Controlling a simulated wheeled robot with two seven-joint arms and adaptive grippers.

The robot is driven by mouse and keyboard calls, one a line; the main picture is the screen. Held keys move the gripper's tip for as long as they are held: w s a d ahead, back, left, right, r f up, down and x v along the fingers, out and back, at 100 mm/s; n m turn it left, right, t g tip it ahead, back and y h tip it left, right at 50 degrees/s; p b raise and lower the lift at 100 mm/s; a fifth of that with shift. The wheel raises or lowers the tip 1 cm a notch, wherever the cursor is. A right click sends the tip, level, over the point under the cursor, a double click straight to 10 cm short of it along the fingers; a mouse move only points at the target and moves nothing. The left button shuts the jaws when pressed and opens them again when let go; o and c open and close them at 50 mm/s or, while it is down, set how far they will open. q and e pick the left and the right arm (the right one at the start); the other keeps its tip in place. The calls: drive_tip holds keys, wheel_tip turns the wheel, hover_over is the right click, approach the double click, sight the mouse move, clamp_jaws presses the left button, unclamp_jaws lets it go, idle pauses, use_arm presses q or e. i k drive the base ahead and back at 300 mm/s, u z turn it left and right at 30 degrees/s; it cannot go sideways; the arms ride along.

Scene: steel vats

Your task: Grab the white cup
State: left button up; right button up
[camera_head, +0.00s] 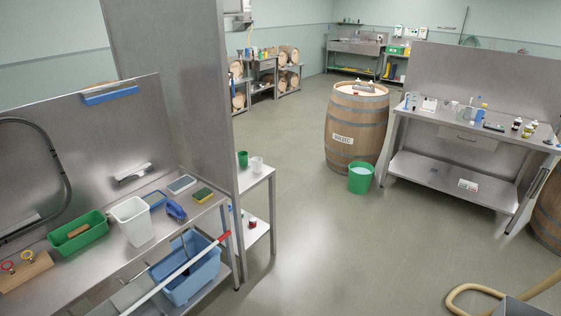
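A small white cup (257,163) stands upright on the top of a small white shelf unit (256,183), beside a green cup (243,158). The shelf unit stands just right of a tall steel panel. A larger white tub (132,222) stands on the steel bench at the left. Neither of my grippers is in view.
The steel bench (78,278) at the left holds a green tray (78,233) and sponges. A blue bucket (186,268) sits below its front. A barrel (357,128) and green bucket (360,178) stand further back. The middle floor is clear; a hose (470,290) lies lower right.

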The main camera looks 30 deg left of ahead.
sight(257, 165)
drive_tip(key=i, duration=1.55)
drive_tip(key=u, duration=1)
drive_tip(key=i, duration=0.8)
drive_tip(key=u, duration=0.95)
